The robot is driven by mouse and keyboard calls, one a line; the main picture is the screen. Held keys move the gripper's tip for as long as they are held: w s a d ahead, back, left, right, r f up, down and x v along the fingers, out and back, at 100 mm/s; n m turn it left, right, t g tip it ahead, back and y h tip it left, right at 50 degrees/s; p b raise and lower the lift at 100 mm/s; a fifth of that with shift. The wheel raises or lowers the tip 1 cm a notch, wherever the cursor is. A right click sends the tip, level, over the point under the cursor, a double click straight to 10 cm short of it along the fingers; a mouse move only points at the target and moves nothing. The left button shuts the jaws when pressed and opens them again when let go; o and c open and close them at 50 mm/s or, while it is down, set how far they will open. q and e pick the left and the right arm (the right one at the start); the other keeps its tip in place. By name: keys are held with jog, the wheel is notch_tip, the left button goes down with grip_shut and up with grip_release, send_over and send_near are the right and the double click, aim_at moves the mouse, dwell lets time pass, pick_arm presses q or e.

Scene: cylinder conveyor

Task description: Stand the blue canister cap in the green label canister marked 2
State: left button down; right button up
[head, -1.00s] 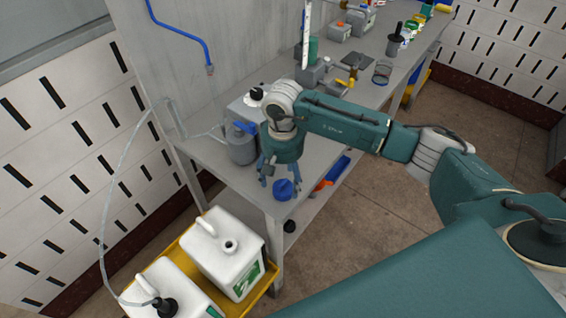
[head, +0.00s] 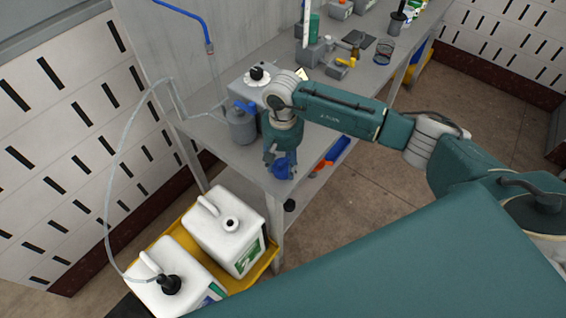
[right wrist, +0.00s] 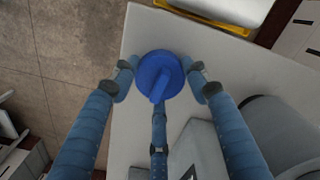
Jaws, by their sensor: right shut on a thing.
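The blue canister cap (head: 280,170) is at the near corner of the workbench. My right gripper (head: 279,166) points down and is shut on it. In the right wrist view the cap (right wrist: 160,72) sits between the fingertips of the gripper (right wrist: 162,78), its raised grip bar facing the camera. I cannot tell whether it still touches the bench. A white canister with a green label (head: 249,258) stands in the yellow tray at lower left, its neck (head: 231,223) open. The label's mark is hard to read. My left gripper is not in view.
A second white canister (head: 172,291) with a black cap and clear tube stands beside it in the yellow tray (head: 265,264). A grey bottle (head: 241,127) and a grey box with a black knob (head: 258,78) are close behind my gripper on the workbench (head: 207,131).

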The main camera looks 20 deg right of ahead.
aim_at(283, 162)
jog(key=shift+r+p, duration=0.3)
jog(key=shift+r, duration=1.25)
jog(key=shift+c, duration=0.6)
